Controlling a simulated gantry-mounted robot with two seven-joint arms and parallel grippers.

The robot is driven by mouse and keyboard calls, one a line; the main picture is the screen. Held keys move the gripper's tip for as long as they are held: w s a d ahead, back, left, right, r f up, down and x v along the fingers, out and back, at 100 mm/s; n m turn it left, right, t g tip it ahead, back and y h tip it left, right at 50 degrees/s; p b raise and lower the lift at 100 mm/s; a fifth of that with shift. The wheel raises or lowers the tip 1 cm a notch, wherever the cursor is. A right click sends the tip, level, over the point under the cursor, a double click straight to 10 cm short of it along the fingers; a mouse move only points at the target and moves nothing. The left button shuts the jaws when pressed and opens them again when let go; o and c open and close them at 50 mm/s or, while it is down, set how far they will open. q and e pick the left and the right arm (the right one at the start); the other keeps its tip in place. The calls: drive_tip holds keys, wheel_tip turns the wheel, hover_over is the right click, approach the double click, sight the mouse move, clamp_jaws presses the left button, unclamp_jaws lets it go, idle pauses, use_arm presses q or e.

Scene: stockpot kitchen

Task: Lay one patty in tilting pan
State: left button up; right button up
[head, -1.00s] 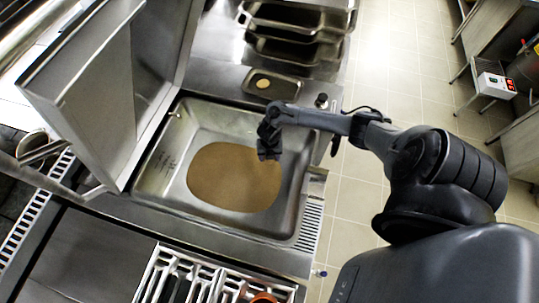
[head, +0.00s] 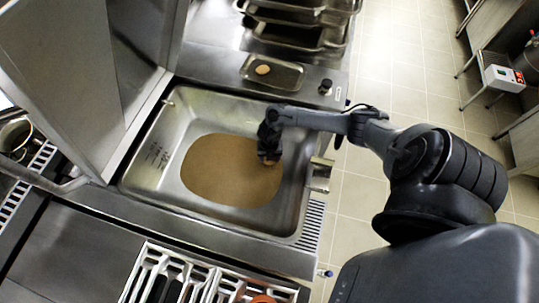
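The tilting pan (head: 168,130) is a large rectangular steel basin with its lid raised at the left. A brown, rounded patch (head: 225,172) covers much of its floor. My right gripper (head: 268,158) points down over the right part of the pan, above the edge of the brown patch. Its fingers are dark and small in view, and I cannot tell whether they hold a patty. One round tan patty (head: 263,69) lies in a small steel tray (head: 288,76) behind the pan. My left gripper is not in view.
Steel pans (head: 290,35) stand at the back. A white divided rack (head: 195,275) with utensils sits at the front. The raised lid (head: 75,85) blocks the left side. A small device with a red display (head: 503,77) stands at the right. Tiled floor is clear on the right.

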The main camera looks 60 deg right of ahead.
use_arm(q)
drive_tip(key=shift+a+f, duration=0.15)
use_arm(e)
drive_tip(key=shift+f, duration=0.15)
drive_tip(key=o, duration=1.1)
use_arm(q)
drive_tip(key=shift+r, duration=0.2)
use_arm(e)
drive_tip(key=shift+r, duration=0.55)
use_arm(q)
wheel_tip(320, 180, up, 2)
drive_tip(key=p, duration=0.2)
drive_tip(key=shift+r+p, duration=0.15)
drive_tip(key=shift+p, duration=0.15)
use_arm(e)
wheel_tip(320, 180, up, 10)
drive_tip(key=shift+f, duration=0.15)
